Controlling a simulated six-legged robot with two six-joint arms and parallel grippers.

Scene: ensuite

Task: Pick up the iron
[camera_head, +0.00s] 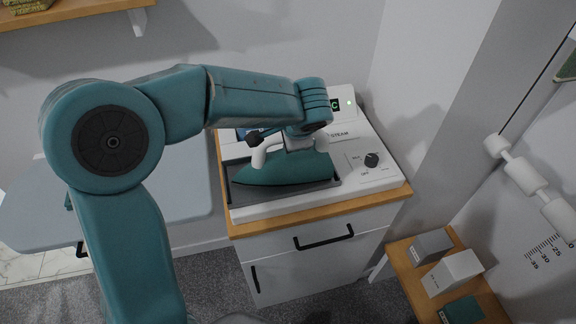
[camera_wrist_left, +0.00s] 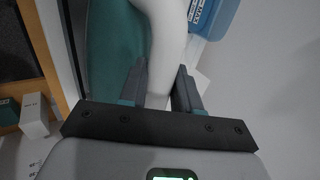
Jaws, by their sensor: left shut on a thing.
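The iron (camera_head: 285,171) has a teal body and a white handle. It sits on the dark tray of a white steam station (camera_head: 377,166). My left gripper (camera_head: 300,140) comes down onto the handle from above and is shut on it. In the left wrist view the fingers of my left gripper (camera_wrist_left: 160,88) stand on either side of the white handle, with the teal iron body (camera_wrist_left: 112,45) beyond. My forearm hides part of the station and the handle. My right gripper is not in view.
The station stands on a white cabinet (camera_head: 318,262) with a wooden top, close to the wall. A grey-blue board (camera_head: 150,205) is at the left. Several small boxes lie on a low wooden shelf (camera_head: 410,275) at the right. A wall shelf (camera_head: 70,12) is at upper left.

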